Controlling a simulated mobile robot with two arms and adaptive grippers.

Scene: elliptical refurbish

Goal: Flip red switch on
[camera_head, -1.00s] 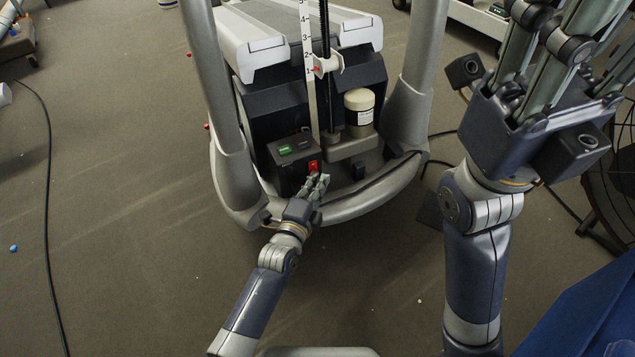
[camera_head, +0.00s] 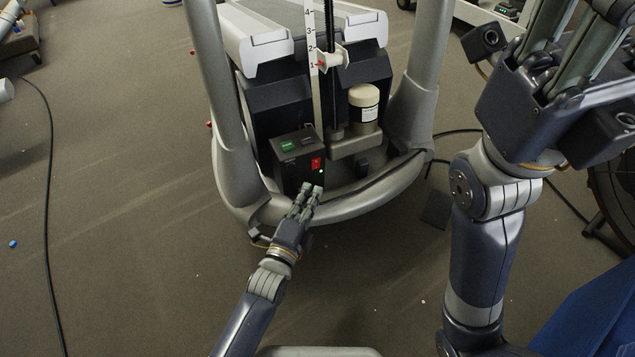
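The red switch (camera_head: 316,163) is on the front of a small black box (camera_head: 294,160) at the base of the elliptical machine (camera_head: 404,115).
A cream-capped cylinder (camera_head: 364,105) stands right of the box. The machine's curved grey frame (camera_head: 350,208) runs in front of the box. A black cable (camera_head: 49,190) lies on the floor at left. A blue object (camera_head: 590,320) fills the lower right corner.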

